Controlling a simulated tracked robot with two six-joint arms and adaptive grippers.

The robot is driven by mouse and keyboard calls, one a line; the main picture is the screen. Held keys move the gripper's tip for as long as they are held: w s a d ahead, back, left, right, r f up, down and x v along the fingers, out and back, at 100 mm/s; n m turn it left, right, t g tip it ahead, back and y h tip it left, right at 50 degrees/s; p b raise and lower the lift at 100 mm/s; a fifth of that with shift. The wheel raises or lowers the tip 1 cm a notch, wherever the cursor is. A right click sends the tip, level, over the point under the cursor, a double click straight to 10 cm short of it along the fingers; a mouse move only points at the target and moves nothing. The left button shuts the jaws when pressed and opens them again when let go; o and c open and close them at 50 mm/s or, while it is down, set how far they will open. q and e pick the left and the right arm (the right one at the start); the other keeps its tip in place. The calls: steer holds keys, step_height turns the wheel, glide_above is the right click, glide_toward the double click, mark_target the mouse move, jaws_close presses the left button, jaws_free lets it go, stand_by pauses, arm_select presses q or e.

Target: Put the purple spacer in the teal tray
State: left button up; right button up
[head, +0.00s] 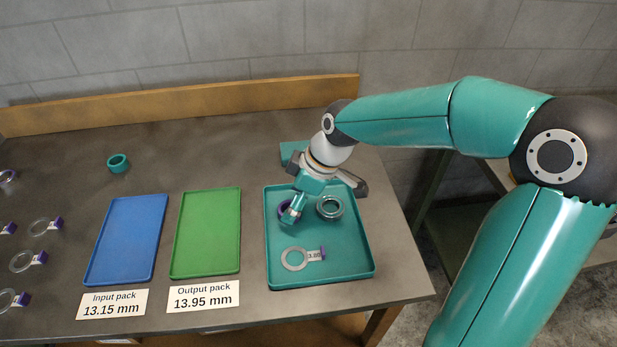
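The teal tray (371,262) stands at the right of the table. A purple ring, the purple spacer (283,209), shows inside the tray's outline at its left side, partly hidden behind my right gripper. My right gripper (291,213) reaches down over the tray, its fingertips at the purple spacer. I cannot tell whether the fingers are closed on the spacer or whether it rests on the tray floor. A metal ring (329,208) and a clear flat ring with a purple tag (295,258) also lie in the tray. My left gripper is out of view.
A green tray (207,232) and a blue tray (126,240) lie empty to the left, with labels in front. A small teal ring (118,163) stands at the back left. Several tagged clear rings (22,261) lie at the left edge. A wooden rail (180,106) runs along the back.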

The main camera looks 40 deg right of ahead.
steer(key=v, duration=1)
steer(key=shift+p, duration=0.35)
